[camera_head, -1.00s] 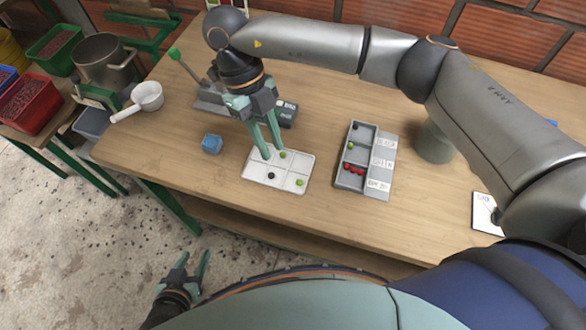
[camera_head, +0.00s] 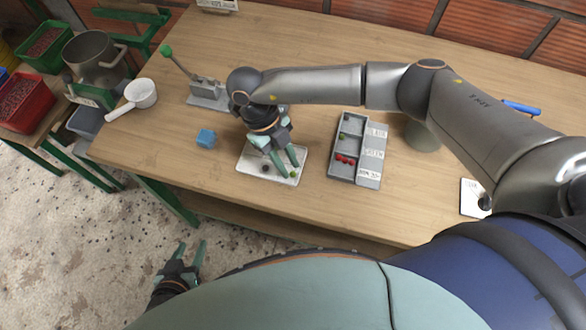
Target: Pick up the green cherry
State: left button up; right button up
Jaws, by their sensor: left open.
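A green cherry (camera_head: 292,174) lies at the right front of a white divided tray (camera_head: 246,177) on the wooden table. A dark cherry (camera_head: 265,168) lies in the same tray. The second green cherry there, seen earlier, is hidden behind my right gripper (camera_head: 290,172). That gripper points down over the tray, fingers apart, with its tips close to the visible green cherry; I cannot tell whether they touch it. My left gripper (camera_head: 192,247) is open and empty, low over the floor in front of the table.
A grey sorting box (camera_head: 333,172) with labels stands right of the tray, holding a green cherry (camera_head: 343,135) and several red ones (camera_head: 345,160).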

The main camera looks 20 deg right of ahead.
jog(key=shift+s+d+f, duration=0.15)
jog(key=shift+f, duration=0.3)
grip_shut()
dwell(0.6)
